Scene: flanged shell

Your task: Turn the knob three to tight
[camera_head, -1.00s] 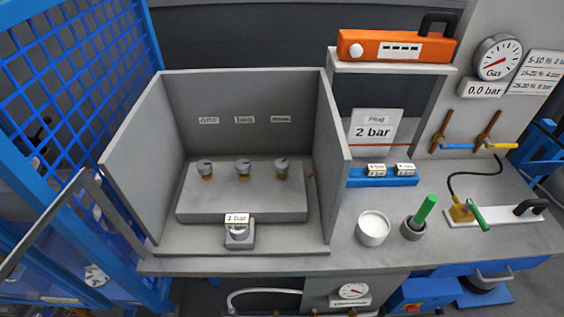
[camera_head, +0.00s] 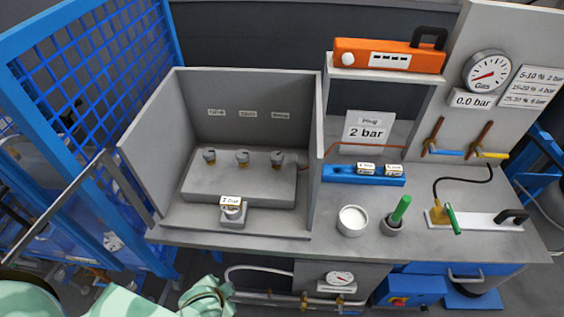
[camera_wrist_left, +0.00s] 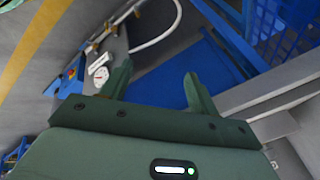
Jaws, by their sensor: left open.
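Three small grey-topped knobs with brass-coloured bases stand in a row on the raised grey block (camera_head: 238,187) inside the open-fronted booth. Labels hang on the wall behind them, one above each. The rightmost knob (camera_head: 277,158) stands below the third label (camera_head: 280,115), which is too small to read surely. The other two are the left knob (camera_head: 209,156) and the middle knob (camera_head: 242,157). My left arm shows at the bottom left of the head view, below the bench. My left gripper (camera_wrist_left: 157,78) is open and empty in the wrist view, away from the knobs.
A white cup (camera_head: 352,220) and a green-handled tool (camera_head: 400,209) stand right. A blue fence (camera_head: 90,70) is at left.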

